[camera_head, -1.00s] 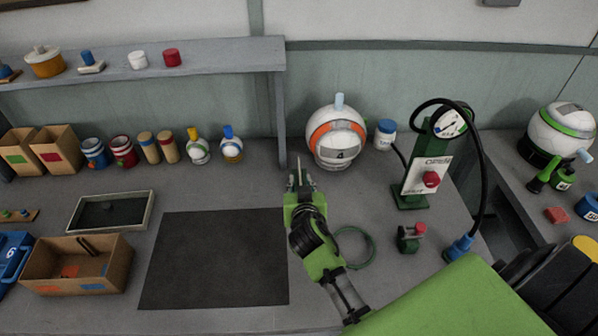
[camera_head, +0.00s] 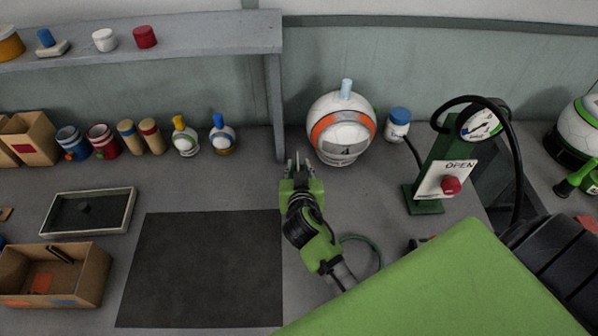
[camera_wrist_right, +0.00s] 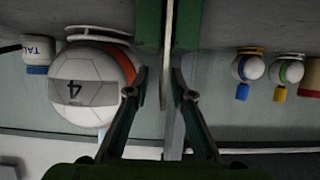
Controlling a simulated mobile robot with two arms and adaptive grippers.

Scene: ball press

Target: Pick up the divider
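A thin pale upright plate, which I take to be the divider (camera_head: 298,158), shows at the end of my right gripper (camera_head: 299,167) in the head view. It stands near the foot of the shelf's end post. In the right wrist view the divider (camera_wrist_right: 167,85) is a narrow strip seen edge-on between the two fingers. My right gripper (camera_wrist_right: 160,75) looks open around it, with the fingers apart on both sides. I cannot tell whether either finger touches the divider. Its lower part is hidden by the gripper. My left gripper is not in view.
A white ball with an orange band (camera_head: 342,128) stands just right of my right gripper. The shelf post (camera_head: 275,100) rises behind it on the left. A green press stand (camera_head: 425,200) is at the right. A dark mat (camera_head: 205,270) lies bare at the left.

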